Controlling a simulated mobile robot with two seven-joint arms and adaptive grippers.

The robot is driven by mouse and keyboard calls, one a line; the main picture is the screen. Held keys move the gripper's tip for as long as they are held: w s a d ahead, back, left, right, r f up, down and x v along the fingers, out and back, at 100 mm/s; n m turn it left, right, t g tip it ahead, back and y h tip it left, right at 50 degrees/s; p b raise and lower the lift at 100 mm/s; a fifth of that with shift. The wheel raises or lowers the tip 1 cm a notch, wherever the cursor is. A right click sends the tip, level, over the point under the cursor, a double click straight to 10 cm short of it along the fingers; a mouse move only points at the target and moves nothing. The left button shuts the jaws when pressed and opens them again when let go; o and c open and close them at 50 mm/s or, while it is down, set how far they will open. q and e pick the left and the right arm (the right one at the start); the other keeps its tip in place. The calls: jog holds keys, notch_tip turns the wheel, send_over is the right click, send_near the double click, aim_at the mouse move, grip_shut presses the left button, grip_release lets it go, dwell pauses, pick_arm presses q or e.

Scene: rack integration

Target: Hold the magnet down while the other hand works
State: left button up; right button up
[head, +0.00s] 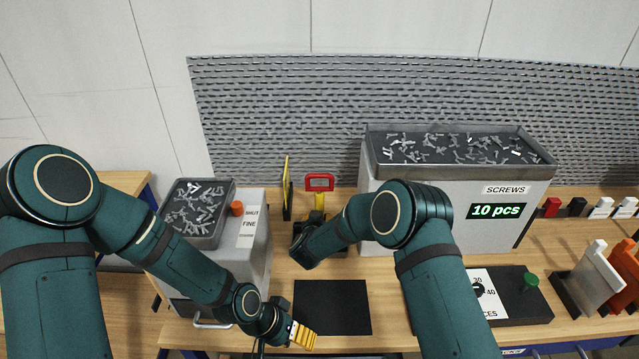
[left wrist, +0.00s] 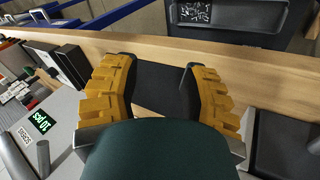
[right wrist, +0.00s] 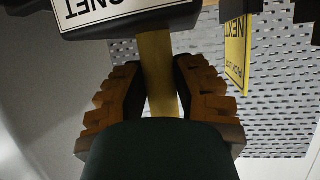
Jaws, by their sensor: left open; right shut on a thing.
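In the right wrist view, my right gripper (right wrist: 158,68) is shut on the upright yellow post of the magnet (right wrist: 155,45). A dark block with an upside-down white label, partly cut off and ending in "GNET" (right wrist: 110,8), sits at the post's top in that picture. In the head view, a red handle-like frame (head: 320,181) shows at the back; my right forearm hides most of what is below it. My left gripper (head: 303,336) is open and empty near the table's front edge, just before the black mat (head: 333,307). Its spread yellow fingers show in the left wrist view (left wrist: 160,68).
A grey feeder (head: 258,262) with a small tray of screws stands left. A large screws bin (head: 460,185) reading "10 pcs" stands at the back right. A yellow sign (head: 287,185) stands beside the red frame. A dial panel (head: 515,295) and upright plates (head: 590,280) are at right.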

pick_arm(q)
jog(key=w+r+m+g+y, duration=0.1)
jog(key=w+r+m, duration=0.3)
jog(key=r+m, duration=0.3)
jog(key=m+t, duration=0.3)
jog(key=m, duration=0.5)
send_near(314, 175)
jog(key=shift+d+x, duration=0.2)
jog(key=shift+x, duration=4.4)
jog(key=shift+o, duration=0.3)
jog(key=shift+w+r, duration=0.1)
grip_shut()
